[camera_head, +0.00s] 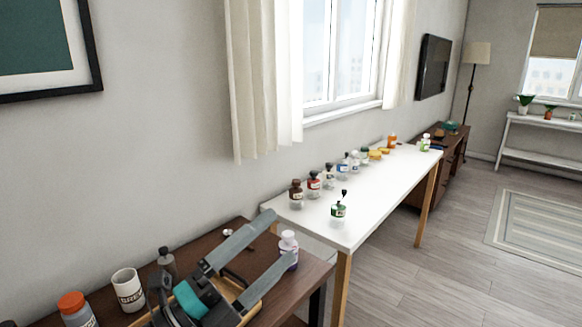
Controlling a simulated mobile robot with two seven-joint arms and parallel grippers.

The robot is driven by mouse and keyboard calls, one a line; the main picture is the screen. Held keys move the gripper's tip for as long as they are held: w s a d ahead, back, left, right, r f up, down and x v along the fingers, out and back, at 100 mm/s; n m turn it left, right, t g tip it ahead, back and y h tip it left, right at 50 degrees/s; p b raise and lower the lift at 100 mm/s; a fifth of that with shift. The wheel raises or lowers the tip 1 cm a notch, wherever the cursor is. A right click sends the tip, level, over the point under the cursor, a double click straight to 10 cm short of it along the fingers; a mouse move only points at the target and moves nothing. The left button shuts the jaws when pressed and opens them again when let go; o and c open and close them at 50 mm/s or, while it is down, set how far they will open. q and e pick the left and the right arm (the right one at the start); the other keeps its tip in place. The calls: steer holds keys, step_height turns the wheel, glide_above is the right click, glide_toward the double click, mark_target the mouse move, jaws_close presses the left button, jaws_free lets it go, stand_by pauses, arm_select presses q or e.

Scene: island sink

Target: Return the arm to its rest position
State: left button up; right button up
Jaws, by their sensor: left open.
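My left gripper (279,241) reaches in at the bottom left, over the brown wooden table (312,272). Its two long grey fingers are spread apart, pointing up and to the right. Nothing is held between them. A white-capped bottle with a purple label (289,240) stands near the tip of the lower finger, which overlaps its base in the picture. I cannot tell whether they touch. My right gripper is not in view.
Beside the gripper stand a white lettered mug (128,289), a dark-topped bottle (167,262) and an orange-capped jar (75,309). A white table (375,208) beyond holds several small bottles along its wall side and a green-labelled one (338,211) near its front.

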arm_select(q)
steer(key=w+a+f+n+t+y, duration=0.3)
steer(key=a+f+n+t+y, duration=0.25)
steer(key=a+n+y, duration=0.8)
steer(key=s+a+f+n+g+y, duration=0.1)
steer(key=s+f+n+g+y, duration=0.15)
steer(key=f+n, duration=0.3)
steer(key=s+a+f+n+g+y, duration=0.1)
steer(key=s+f+n+g+y, duration=0.1)
steer(key=f+n+g, duration=0.35)
steer(key=s+d+f+n+g+h, duration=0.1)
steer(key=s+d+f+g+h, duration=0.15)
steer(key=s+f+g, duration=1)
steer(key=s+f+t+y, duration=0.1)
steer(key=s+f, duration=0.3)
steer(key=f, duration=0.8)
steer(key=s+f+t, duration=0.2)
steer(key=s+f, duration=0.1)
steer(key=f, duration=1)
steer(key=s+a+f+g, duration=0.1)
steer(key=s+a+f, duration=0.1)
steer(key=s+f, duration=1)
steer(key=s, duration=0.2)
steer(key=shift+s+a+f+g, duration=0.25)
steer(key=shift+s+a+g, duration=0.05)
steer(key=shift+a, duration=0.1)
